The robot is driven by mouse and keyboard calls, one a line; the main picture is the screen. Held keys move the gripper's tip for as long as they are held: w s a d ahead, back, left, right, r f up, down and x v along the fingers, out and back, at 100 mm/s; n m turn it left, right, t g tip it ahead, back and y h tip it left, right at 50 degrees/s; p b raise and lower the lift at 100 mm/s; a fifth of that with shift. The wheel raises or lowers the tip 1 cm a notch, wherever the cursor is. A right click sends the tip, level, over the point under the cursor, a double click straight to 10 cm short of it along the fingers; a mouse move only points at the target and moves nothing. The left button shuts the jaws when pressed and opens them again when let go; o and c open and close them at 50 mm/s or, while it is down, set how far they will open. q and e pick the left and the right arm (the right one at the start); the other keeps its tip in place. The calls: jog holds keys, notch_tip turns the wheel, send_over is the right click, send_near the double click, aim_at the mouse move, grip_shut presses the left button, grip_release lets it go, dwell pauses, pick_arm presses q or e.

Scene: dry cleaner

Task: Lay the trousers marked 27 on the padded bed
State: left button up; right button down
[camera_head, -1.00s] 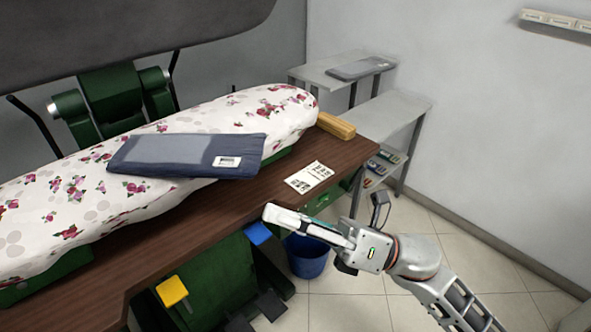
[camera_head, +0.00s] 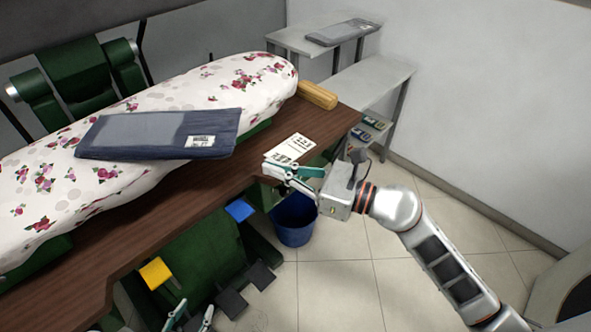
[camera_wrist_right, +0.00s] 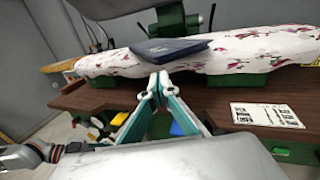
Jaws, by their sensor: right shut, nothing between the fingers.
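The folded dark blue trousers (camera_head: 155,134) with a white tag (camera_head: 200,141) lie flat on the padded bed (camera_head: 235,85), which has a white floral cover. Their front edge lies near the bed's front side. The tag's number is too small to read. They also show in the right wrist view (camera_wrist_right: 170,48). My right gripper (camera_head: 270,166) is shut and empty at the table's front edge, apart from the trousers; its fingertips meet in the right wrist view (camera_wrist_right: 159,82). My left gripper (camera_head: 196,305) shows only its fingers at the bottom edge, apart and empty.
A printed card (camera_head: 290,148) lies on the brown table (camera_head: 335,122) near my right gripper. A yellow-brown block (camera_head: 317,95) sits by the bed's end. Another folded garment (camera_head: 343,32) lies on the grey shelf (camera_head: 290,40). A blue bin (camera_head: 293,222) and pedals are below.

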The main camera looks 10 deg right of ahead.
aim_at(235, 155)
jog(key=x, duration=0.6)
jog(key=shift+w+a+p, duration=0.2)
jog(key=shift+a+p, duration=0.05)
jog(key=shift+p, duration=0.05)
jog(key=shift+a, duration=0.1)
jog(key=shift+w+a+r+p, duration=0.1)
jog(key=shift+w+a+p, duration=0.15)
jog(key=shift+a+p, duration=0.05)
jog(key=shift+w+a, duration=0.25)
jog(key=shift+a, duration=0.1)
